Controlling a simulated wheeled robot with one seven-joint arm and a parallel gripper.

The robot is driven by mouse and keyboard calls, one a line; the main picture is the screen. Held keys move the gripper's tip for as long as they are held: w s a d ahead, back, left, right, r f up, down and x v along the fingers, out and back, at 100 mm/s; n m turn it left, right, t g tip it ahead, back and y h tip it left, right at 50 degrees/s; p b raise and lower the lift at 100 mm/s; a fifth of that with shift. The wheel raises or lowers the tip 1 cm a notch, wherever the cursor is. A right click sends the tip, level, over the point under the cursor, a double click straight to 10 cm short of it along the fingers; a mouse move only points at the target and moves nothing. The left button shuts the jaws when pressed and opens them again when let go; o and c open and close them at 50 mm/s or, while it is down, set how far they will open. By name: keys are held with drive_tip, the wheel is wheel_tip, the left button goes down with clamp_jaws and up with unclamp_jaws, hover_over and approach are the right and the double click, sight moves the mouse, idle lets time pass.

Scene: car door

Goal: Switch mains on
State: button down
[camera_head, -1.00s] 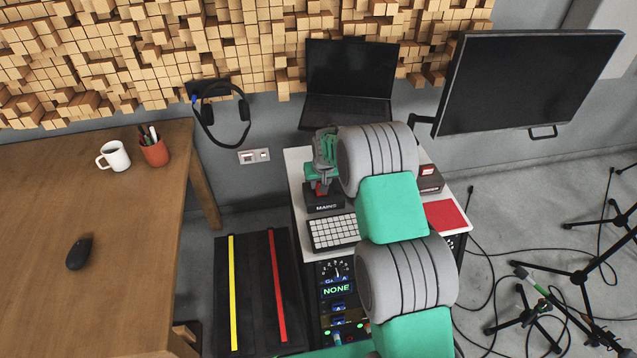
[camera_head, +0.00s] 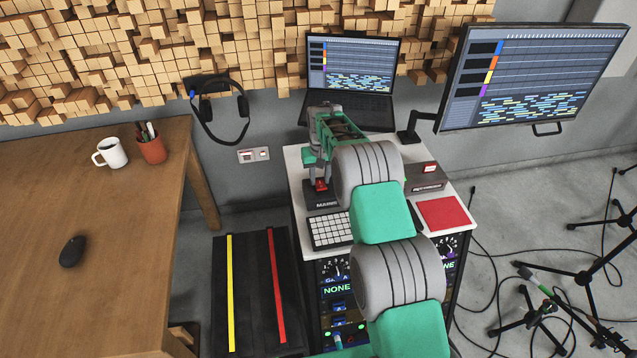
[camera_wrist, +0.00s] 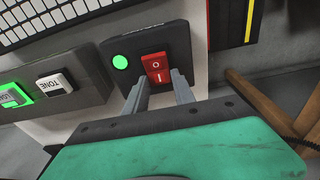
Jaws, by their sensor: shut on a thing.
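The mains box (camera_head: 322,199) is a dark box on the white desk top, partly hidden by my arm and gripper in the head view. In the wrist view its red rocker switch (camera_wrist: 156,68) carries O and I marks, and a green lamp (camera_wrist: 120,62) beside it is lit. My gripper (camera_wrist: 160,88) is at the I end of the rocker, one finger on each side, shut on it. In the head view my gripper (camera_head: 319,172) is just above the box. The laptop (camera_head: 350,75) and the monitor (camera_head: 535,75) show lit track screens.
A tone box (camera_wrist: 54,84) and a pad grid (camera_head: 330,230) stand close to the mains box. A red pad (camera_head: 441,213) lies on the right. The wooden desk (camera_head: 130,220) is on the left; mic stands (camera_head: 585,275) and cables occupy the right floor.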

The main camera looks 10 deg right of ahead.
sight(320, 183)
drive_tip(key=shift+w, duration=0.1)
idle(0.3)
drive_tip(key=c, duration=1)
unclamp_jaws()
drive_tip(key=shift+c, duration=0.2)
drive_tip(key=r, duration=0.2)
drive_tip(key=r+b, duration=0.1)
drive_tip(key=r, duration=0.4)
drive_tip(key=shift+s+r, duration=0.25)
drive_tip(key=shift+r, duration=0.15)
